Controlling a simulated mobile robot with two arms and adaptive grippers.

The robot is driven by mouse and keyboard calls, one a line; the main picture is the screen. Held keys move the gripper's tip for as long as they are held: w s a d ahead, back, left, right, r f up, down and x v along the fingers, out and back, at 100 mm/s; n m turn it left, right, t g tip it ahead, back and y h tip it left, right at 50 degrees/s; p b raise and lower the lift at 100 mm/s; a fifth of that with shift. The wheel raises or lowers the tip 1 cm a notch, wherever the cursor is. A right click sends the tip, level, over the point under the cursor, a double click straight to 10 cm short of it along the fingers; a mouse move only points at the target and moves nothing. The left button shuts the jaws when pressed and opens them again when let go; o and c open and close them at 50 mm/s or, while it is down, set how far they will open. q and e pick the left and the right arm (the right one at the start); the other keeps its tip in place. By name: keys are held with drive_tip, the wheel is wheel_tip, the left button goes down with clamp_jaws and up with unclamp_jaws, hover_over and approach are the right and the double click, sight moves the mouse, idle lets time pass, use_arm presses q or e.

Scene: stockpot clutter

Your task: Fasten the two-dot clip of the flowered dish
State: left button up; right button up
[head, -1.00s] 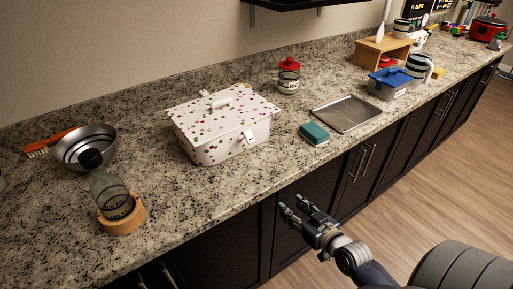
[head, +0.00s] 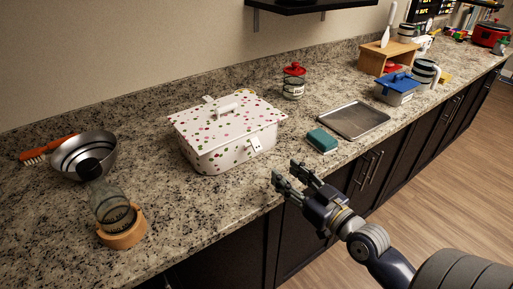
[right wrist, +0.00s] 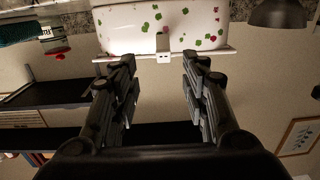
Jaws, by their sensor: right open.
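The flowered dish (head: 207,157) is white with coloured spots and stands on the counter, its lid with a bar handle (head: 228,108) on top. A white clip (head: 255,144) is on its near right side, with small dark marks I cannot count. Another clip (head: 208,99) shows at the far edge. My right gripper (head: 286,172) is open and empty at the counter's front edge, apart from the dish. In the right wrist view the dish (right wrist: 118,32) and a clip (right wrist: 163,46) lie beyond the open fingers (right wrist: 160,62). My left gripper is out of view.
A green sponge (head: 321,141) and metal tray (head: 352,119) lie right of the dish. A red-lidded jar (head: 293,82) stands behind. Counter in front of the dish is clear.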

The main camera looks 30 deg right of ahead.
sight(258, 148)
drive_tip(key=shift+w+a+r+p, duration=0.2)
drive_tip(key=shift+w+r, duration=0.15)
drive_tip(key=shift+w, duration=0.2)
drive_tip(key=shift+w+a+r+p, duration=0.1)
drive_tip(key=shift+w+r+p, duration=0.15)
drive_tip(key=shift+w, duration=0.25)
drive_tip(key=w, duration=0.2)
drive_tip(key=w+p, duration=0.1)
drive_tip(key=w, duration=0.4)
drive_tip(key=shift+a+p, duration=0.3)
drive_tip(key=shift+a, duration=0.05)
drive_tip(key=shift+w+a+f, duration=0.1)
drive_tip(key=shift+w, duration=0.8)
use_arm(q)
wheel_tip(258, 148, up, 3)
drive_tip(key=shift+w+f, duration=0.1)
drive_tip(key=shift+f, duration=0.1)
use_arm(e)
clamp_jaws()
